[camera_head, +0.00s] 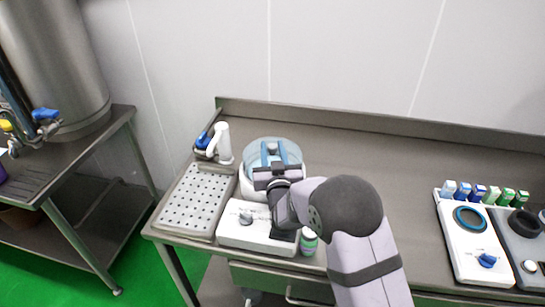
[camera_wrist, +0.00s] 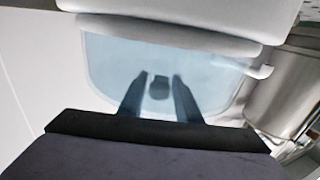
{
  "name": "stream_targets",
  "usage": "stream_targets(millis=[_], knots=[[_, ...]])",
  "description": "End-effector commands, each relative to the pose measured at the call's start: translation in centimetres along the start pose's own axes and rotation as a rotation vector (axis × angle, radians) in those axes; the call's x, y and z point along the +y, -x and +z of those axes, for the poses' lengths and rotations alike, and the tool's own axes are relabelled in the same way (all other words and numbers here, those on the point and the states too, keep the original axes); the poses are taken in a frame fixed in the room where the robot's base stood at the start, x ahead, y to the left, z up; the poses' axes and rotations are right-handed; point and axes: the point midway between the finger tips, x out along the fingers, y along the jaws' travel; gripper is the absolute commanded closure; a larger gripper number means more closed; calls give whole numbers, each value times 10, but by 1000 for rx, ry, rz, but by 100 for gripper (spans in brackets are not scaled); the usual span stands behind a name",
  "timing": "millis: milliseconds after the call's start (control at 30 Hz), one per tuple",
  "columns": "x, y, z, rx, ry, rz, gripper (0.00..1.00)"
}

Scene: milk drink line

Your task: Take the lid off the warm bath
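The warm bath (camera_head: 247,187) is a round white body near the left end of the steel bench. Its lid (camera_head: 293,153) is a clear bluish cover resting on top, and it fills the middle of the wrist view (camera_wrist: 215,85). A small dark knob (camera_wrist: 159,88) shows on the lid. My gripper (camera_head: 273,150) is at the lid, its two blue fingers apart. In the wrist view the fingers (camera_wrist: 160,80) stand on either side of the knob with narrow gaps. Whether they touch the lid is unclear.
A perforated drain tray (camera_head: 192,200) lies left of the bath, with a white pump-like item (camera_head: 222,145) behind. A white control box (camera_head: 240,228) and a green-labelled bottle (camera_head: 308,241) are in front. Devices (camera_head: 470,247) and several small cartons stand right. The bench middle is clear.

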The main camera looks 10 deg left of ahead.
Motion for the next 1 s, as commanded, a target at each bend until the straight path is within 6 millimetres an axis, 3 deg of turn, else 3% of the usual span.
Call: stream_targets(millis=[33, 100, 133, 533, 1000], knots=[[0, 0, 0, 0, 0, 0, 82], [0, 0, 0, 0, 0, 0, 99], [0, 0, 0, 0, 0, 0, 100], [0, 0, -7, 4, -1, 0, 100], [0, 0, -74, 7, -2, 0, 100]])
